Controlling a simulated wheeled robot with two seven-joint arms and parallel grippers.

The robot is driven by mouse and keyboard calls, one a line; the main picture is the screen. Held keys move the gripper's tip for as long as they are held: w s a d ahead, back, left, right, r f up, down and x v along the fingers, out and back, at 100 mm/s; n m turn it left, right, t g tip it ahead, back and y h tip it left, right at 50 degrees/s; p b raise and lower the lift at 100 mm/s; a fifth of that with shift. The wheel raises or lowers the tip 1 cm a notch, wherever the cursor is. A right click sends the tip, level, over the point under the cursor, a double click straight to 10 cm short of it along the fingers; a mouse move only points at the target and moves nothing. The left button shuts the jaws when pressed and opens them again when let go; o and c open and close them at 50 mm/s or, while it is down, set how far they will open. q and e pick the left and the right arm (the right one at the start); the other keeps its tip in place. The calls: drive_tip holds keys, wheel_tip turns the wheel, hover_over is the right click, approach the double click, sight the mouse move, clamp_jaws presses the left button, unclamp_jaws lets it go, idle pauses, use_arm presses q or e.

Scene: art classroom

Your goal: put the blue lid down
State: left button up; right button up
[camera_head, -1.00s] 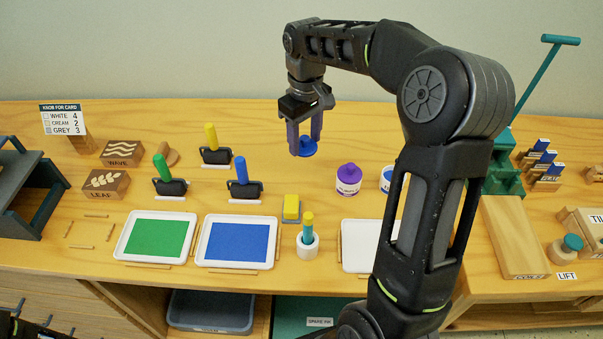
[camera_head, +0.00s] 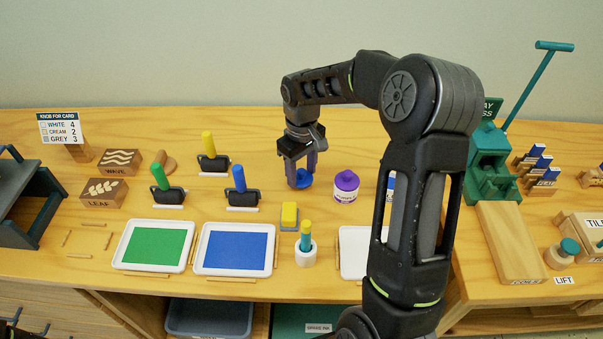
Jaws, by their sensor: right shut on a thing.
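My right gripper (camera_head: 300,175) points down over the table's back half and is shut on the blue lid (camera_head: 305,180). The lid is a small blue disc with a knob, low between the fingertips, at or just above the tabletop; I cannot tell whether it touches. A white jar with a purple lid (camera_head: 345,187) stands just to the right of it. Another white jar with a blue label (camera_head: 390,188) is mostly hidden behind my right arm. My left gripper is not in view.
Trays of green (camera_head: 155,245) and blue (camera_head: 236,249) lie front left. Rollers with blue (camera_head: 240,180), green and yellow handles stand left. Bare wood lies behind the gripper.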

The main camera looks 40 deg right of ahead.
sight(301, 171)
drive_tip(key=shift+f, duration=0.7)
drive_tip(key=o, duration=1.3)
drive_tip(key=shift+f, duration=0.1)
wheel_tip(301, 171, up, 12)
